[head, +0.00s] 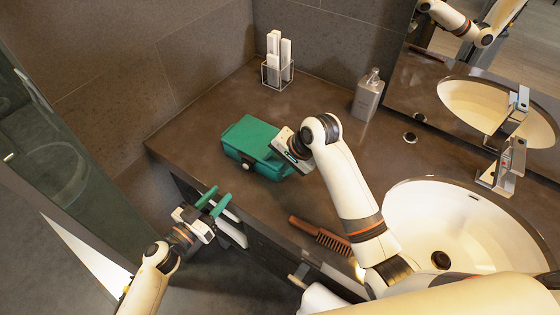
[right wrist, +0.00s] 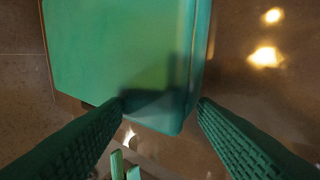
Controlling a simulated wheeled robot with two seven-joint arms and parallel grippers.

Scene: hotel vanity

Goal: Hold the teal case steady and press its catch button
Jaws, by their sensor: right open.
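The teal case (head: 248,142) lies closed on the brown counter near its front left edge. A pale round catch button (head: 247,166) shows on its front side. My right gripper (head: 287,160) is at the case's right end. In the right wrist view its open fingers (right wrist: 160,102) point at the case (right wrist: 120,50), one finger on either side of the near end; I cannot tell whether they touch it. My left gripper (head: 213,200) is open and empty, in front of the counter edge, below and left of the case. Its green fingertips also show in the right wrist view (right wrist: 126,168).
A brown brush or comb (head: 320,236) lies near the counter's front edge. A soap dispenser (head: 368,95) and a wire holder with white items (head: 277,72) stand at the back. The sink basin (head: 425,215) and tap (head: 497,178) are at right. The counter behind the case is clear.

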